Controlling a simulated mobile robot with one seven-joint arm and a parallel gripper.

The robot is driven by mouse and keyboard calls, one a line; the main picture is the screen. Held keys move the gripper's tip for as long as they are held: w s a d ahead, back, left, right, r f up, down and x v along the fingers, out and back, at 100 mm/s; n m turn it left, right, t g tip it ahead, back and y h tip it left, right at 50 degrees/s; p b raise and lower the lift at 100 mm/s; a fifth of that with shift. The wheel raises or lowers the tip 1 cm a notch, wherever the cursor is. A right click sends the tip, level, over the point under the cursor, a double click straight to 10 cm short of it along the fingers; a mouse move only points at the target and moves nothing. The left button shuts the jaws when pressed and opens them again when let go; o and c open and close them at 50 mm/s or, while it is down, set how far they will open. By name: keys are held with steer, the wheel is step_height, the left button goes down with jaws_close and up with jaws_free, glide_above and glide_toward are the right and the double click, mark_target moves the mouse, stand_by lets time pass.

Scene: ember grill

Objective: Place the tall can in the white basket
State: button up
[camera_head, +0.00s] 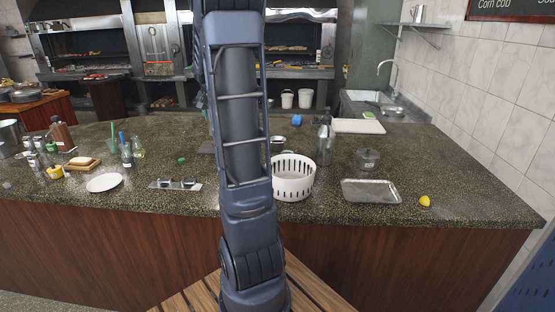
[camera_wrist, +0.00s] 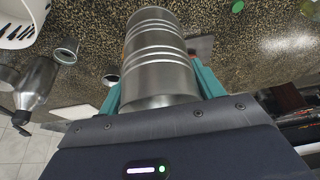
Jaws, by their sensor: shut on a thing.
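The tall can (camera_wrist: 158,62) is a ribbed silver metal cylinder, large in the middle of the wrist view. My gripper (camera_wrist: 160,88) has its teal fingers on either side of the can and is shut on it. In the head view my arm hides both the gripper and the can. The white basket (camera_head: 294,188) is round with slotted walls and stands on the counter just right of my arm. Part of it shows at the top left of the wrist view (camera_wrist: 22,38), apart from the can. The basket's inside is partly visible in the head view and looks empty there.
A steel bottle (camera_head: 325,145) stands close behind the basket's right side. A metal tray (camera_head: 371,191), a glass jar (camera_head: 367,159) and a lemon (camera_head: 425,201) lie to the right. A plate (camera_head: 104,182) and a small metal rack (camera_head: 176,184) lie to the left.

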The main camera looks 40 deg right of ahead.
mark_target(303, 171)
steer(key=s+d+m+g, duration=0.2)
steer(key=s+d+m, duration=0.35)
steer(key=s, duration=0.45)
steer(key=s+d+m+g, duration=0.2)
steer(key=s+d+m, duration=0.4)
steer(key=s, duration=0.5)
steer(key=s+d+m+g, duration=0.2)
steer(key=s+d+m, duration=0.4)
steer(key=s, duration=0.4)
steer(key=shift+n+h, duration=0.5)
steer(key=shift+n, duration=0.15)
steer(key=f, duration=0.6)
steer(key=d+f, duration=0.1)
steer(key=f, duration=1.2)
steer(key=shift+w+d+f, duration=0.1)
steer(key=shift+d+f, duration=0.05)
steer(key=shift+f, duration=0.1)
steer(key=shift+f, duration=0.1)
steer(key=o, duration=0.7)
